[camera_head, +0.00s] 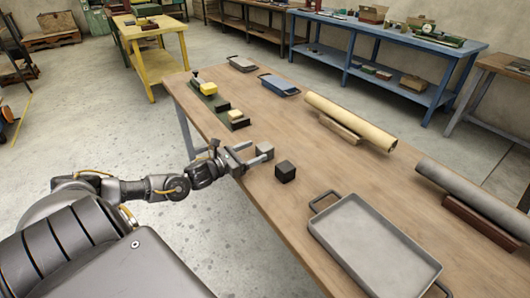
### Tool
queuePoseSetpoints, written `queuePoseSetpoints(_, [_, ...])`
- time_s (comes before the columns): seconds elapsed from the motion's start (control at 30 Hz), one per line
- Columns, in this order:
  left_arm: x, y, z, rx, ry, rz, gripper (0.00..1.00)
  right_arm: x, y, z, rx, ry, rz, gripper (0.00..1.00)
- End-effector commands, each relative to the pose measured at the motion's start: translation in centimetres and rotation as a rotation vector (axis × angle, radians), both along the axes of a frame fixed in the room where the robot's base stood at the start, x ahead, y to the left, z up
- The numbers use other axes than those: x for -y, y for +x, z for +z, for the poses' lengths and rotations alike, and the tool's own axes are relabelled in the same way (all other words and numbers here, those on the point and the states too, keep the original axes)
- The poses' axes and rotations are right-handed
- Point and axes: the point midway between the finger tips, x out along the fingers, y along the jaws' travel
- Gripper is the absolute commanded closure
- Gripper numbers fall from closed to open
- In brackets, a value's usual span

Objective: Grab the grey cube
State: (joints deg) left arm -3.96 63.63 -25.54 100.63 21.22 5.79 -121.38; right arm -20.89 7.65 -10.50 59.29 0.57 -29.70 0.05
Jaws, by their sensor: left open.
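A light grey cube (266,150) lies on the wooden table near its left edge. My left gripper (257,153) comes in from the left and is open, with its fingertips close to the cube's left side. One finger lies on the far side and one on the near side. I cannot tell whether they touch the cube or how far it lies between them. A darker cube (285,171) sits just to the right and nearer to me. My right gripper is not in view.
A large grey tray (370,250) with handles lies on the near part of the wooden table (300,130). A beige roll (349,121) and a grey roll (475,190) rest on supports at the right. A green rack (218,104) with yellow blocks and small trays lie farther back.

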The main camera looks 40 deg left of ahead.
Motion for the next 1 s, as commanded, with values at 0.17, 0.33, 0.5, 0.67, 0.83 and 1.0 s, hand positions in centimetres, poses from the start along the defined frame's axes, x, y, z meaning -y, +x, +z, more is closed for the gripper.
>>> queuePoseSetpoints(0.17, [0.4, 1.7, 0.1, 0.004, -0.003, 0.002, 0.29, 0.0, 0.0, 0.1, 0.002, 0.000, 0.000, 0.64])
queuePoseSetpoints(0.33, [1.1, 4.0, 0.1, 0.004, -0.001, 0.002, 0.29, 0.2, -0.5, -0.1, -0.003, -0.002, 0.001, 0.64])
queuePoseSetpoints(0.5, [1.4, 5.1, 0.1, 0.001, 0.000, 0.001, 0.29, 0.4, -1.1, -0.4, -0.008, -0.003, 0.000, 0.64])
queuePoseSetpoints(0.67, [1.4, 5.2, 0.0, 0.000, 0.000, 0.000, 0.29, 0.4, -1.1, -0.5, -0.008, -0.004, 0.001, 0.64])
queuePoseSetpoints(0.83, [1.4, 5.2, 0.0, 0.000, 0.000, 0.000, 0.42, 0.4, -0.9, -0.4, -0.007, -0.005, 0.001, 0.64])
queuePoseSetpoints(1.0, [1.4, 5.2, 0.0, 0.000, 0.000, 0.000, 0.64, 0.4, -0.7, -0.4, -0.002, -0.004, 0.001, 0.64])
